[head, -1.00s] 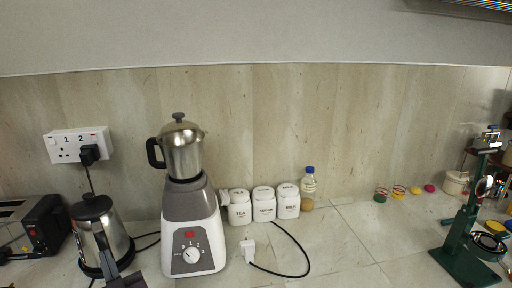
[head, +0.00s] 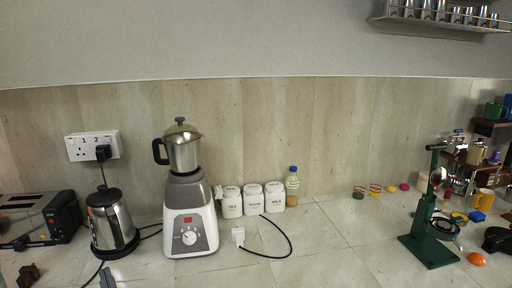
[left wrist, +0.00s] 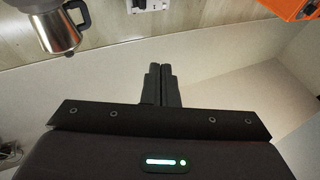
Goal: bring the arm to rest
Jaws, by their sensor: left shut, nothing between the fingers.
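My left gripper shows in the left wrist view (left wrist: 161,85) with its two dark fingers shut together and nothing between them. In the head view only a small grey piece of it (head: 107,279) shows at the bottom edge, in front of the steel kettle (head: 112,222). My right gripper is in neither view.
A mixer grinder (head: 188,215) stands right of the kettle, with a toaster (head: 40,220) at left. White canisters (head: 253,200), a bottle (head: 292,182) and a loose plug (head: 238,236) lie further right. A green press (head: 428,230) stands far right. The middle right counter is mostly clear.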

